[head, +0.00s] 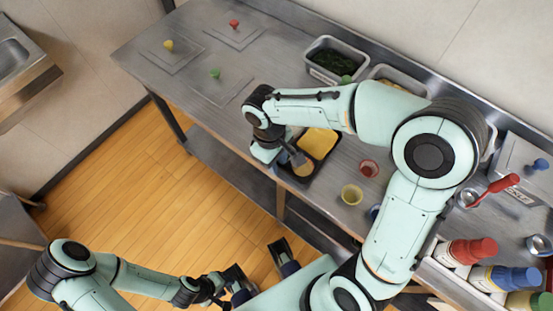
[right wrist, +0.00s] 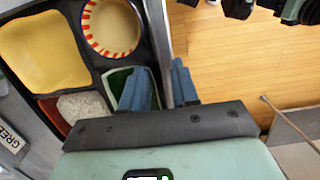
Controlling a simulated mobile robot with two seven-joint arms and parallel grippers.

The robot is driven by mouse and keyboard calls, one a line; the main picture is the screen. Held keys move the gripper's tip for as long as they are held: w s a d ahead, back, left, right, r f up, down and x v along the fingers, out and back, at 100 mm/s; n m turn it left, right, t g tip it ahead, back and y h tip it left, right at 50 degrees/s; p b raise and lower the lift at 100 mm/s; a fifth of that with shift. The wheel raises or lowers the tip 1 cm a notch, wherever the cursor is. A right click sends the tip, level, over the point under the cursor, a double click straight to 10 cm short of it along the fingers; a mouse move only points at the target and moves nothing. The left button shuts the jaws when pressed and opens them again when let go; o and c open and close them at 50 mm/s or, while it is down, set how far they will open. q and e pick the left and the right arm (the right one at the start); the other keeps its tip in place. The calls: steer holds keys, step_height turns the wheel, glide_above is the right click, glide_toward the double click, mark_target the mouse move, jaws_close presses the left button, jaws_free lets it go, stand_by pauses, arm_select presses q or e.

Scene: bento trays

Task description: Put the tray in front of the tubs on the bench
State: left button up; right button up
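The dark tray (head: 324,165) lies at the bench's front edge, below the tubs in the head view. It also fills the left of the right wrist view (right wrist: 93,74), with a yellow filling, a striped round cup (right wrist: 112,27), and green, pale and red compartments. A tub of dark greens (head: 318,72) and another tub (head: 377,73) stand along the back; my right arm partly covers them. My right gripper (right wrist: 162,65) has one finger inside the tray and one outside, close together on its side wall. My left gripper (head: 264,276) is open and empty over the floor.
Flat lids with red (head: 234,24), yellow (head: 168,46) and green (head: 215,73) knobs lie on the bench's left part. A red cup (head: 369,168) and a yellow cup (head: 352,194) stand right of the tray. Bottles (head: 468,251) stand at lower right.

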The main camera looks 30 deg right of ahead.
step_height(320, 180, up, 12)
steer(key=w+p, duration=0.1)
steer(key=p, duration=0.1)
steer(key=shift+w+a, duration=0.35)
stand_by(0.3)
